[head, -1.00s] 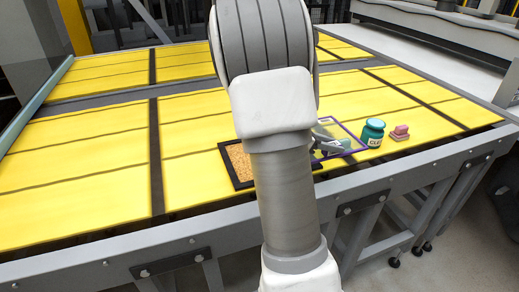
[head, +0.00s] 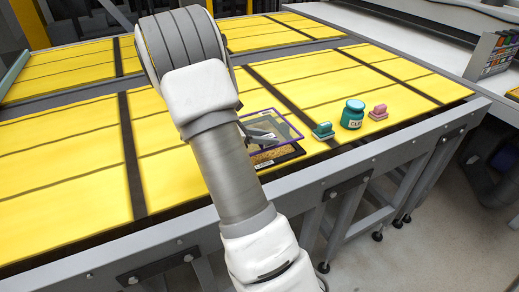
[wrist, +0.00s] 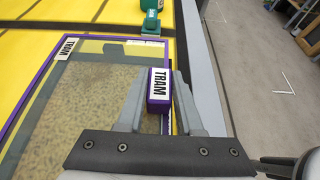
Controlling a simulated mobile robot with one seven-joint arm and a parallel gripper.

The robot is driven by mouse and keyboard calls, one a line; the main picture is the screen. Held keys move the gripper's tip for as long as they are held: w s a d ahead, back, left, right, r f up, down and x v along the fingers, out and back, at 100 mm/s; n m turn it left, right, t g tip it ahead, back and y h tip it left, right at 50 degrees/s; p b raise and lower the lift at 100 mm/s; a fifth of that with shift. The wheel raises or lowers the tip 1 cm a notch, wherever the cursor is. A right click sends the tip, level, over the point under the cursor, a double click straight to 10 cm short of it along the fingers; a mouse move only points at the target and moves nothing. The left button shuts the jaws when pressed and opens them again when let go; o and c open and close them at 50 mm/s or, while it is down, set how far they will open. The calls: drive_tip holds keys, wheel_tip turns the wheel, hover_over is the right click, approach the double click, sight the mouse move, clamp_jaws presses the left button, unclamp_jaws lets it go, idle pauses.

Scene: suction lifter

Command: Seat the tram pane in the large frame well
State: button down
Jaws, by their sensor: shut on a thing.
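The tram pane is a clear sheet with a purple rim (head: 289,122) and a TRAM label (wrist: 66,48). My gripper (wrist: 158,88) is shut on its purple TRAM handle block (wrist: 159,86). In the head view my gripper (head: 262,134) is partly hidden by my arm. The large frame well has a black rim (head: 297,153) and a speckled brown floor, which shows through the pane in the wrist view (wrist: 85,105). The pane overlaps the well but sits offset toward the far side in the head view. It looks held above the well; the gap is hard to judge.
A green handled block (head: 322,131) stands close to the pane's right corner. A teal jar (head: 353,114) and a pink handled block (head: 378,113) stand farther right. The yellow table top (head: 70,165) is clear at left; its grey front rail (head: 340,163) runs close by.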

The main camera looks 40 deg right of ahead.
drive_tip(key=shift+w+a+f, duration=0.6)
drive_tip(key=shift+w+a, duration=0.05)
drive_tip(key=shift+w, duration=0.1)
drive_tip(key=shift+f, duration=1.9)
drive_tip(key=shift+f, duration=0.1)
drive_tip(key=c, duration=0.6)
unclamp_jaws()
drive_tip(key=shift+o, duration=0.2)
